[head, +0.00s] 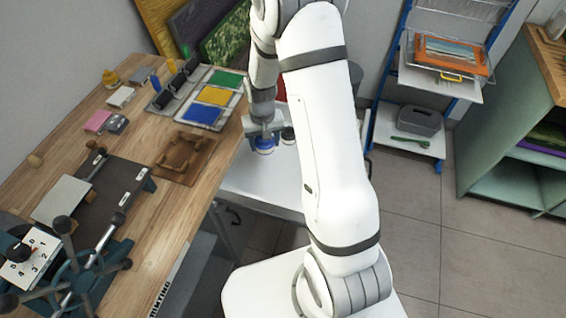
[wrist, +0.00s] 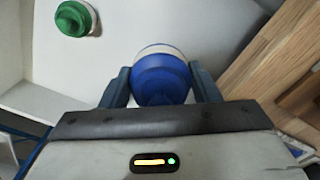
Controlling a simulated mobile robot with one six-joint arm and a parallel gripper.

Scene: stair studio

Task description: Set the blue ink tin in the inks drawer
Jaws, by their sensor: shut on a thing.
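The blue ink tin (wrist: 161,75) has a blue lid and a pale body, and sits between the two fingers of my gripper (wrist: 162,88) in the wrist view. My gripper is shut on it. In the head view the blue tin (head: 264,145) shows below my gripper (head: 264,132), beside the right edge of the wooden table. I cannot tell whether the tin touches that floor.
A green-lidded tin (wrist: 77,19) stands on the white floor in the wrist view. The wooden table (head: 165,215) carries a press, ink slabs (head: 203,113) and a brown wooden tray (head: 184,158). A blue rack (head: 385,90) and a green cabinet (head: 510,130) stand at right.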

